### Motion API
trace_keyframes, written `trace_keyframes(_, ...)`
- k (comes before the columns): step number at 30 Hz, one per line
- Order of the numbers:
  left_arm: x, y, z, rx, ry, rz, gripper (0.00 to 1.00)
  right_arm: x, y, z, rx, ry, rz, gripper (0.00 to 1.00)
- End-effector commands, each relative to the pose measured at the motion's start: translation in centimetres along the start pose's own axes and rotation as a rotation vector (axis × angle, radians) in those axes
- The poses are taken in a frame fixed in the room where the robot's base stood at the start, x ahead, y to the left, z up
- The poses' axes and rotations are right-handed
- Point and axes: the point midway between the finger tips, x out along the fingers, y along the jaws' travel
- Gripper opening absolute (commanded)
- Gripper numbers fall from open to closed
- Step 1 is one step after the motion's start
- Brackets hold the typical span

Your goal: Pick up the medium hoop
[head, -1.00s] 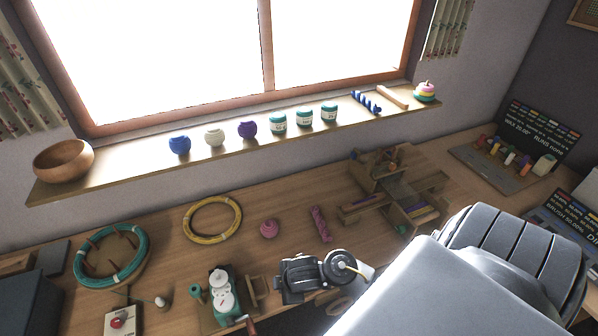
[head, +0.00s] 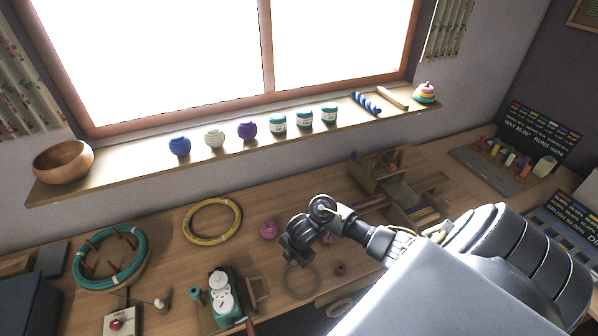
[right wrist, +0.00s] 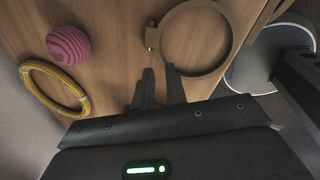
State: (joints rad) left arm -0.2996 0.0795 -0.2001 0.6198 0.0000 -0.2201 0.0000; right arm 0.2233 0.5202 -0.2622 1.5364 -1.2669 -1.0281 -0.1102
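A thin wooden hoop (head: 301,298) lies flat on the table, just below my right gripper (head: 291,254) in the head view. In the right wrist view the hoop (right wrist: 195,73) has a small brass clasp (right wrist: 151,38) on its left side. My right gripper (right wrist: 161,72) has its two fingers slightly apart with nothing between them. The fingertips point at the hoop's near left rim, below the clasp, and appear apart from it. Another ring-shaped piece (head: 340,307) shows at the table's front, partly hidden by my arm. Neither is labelled by size. My left gripper is not in view.
A yellow coil (head: 187,226) and a pink yarn ball (head: 268,229) lie behind the gripper. A teal ring (head: 82,272) is at left. A green machine (head: 222,298) stands left of the hoop. A wooden stepped rack (head: 400,190) stands at back right.

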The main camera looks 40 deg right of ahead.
Motion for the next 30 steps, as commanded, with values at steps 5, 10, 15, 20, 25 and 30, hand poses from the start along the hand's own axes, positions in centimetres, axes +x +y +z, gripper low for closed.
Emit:
trace_keyframes(5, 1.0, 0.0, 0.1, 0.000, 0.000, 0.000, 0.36, 2.1, 0.0, 0.0, 0.000, 0.000, 0.000, 0.14)
trace_keyframes(10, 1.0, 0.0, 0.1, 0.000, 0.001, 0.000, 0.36, 2.3, 0.0, -0.1, 0.000, 0.000, 0.001, 0.14)
trace_keyframes(15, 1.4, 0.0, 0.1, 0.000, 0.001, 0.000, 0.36, 4.4, -0.1, -0.4, 0.003, 0.000, -0.002, 0.14)
trace_keyframes(20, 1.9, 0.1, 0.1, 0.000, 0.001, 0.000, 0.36, 6.6, 0.0, -0.6, 0.002, 0.000, -0.001, 0.14)
trace_keyframes(25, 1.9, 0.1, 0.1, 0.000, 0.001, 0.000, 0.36, 7.3, 0.1, -0.5, 0.000, -0.001, 0.001, 0.14)
trace_keyframes(30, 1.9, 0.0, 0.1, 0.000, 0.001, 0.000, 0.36, 7.3, 0.1, -0.5, 0.000, -0.001, 0.002, 0.14)
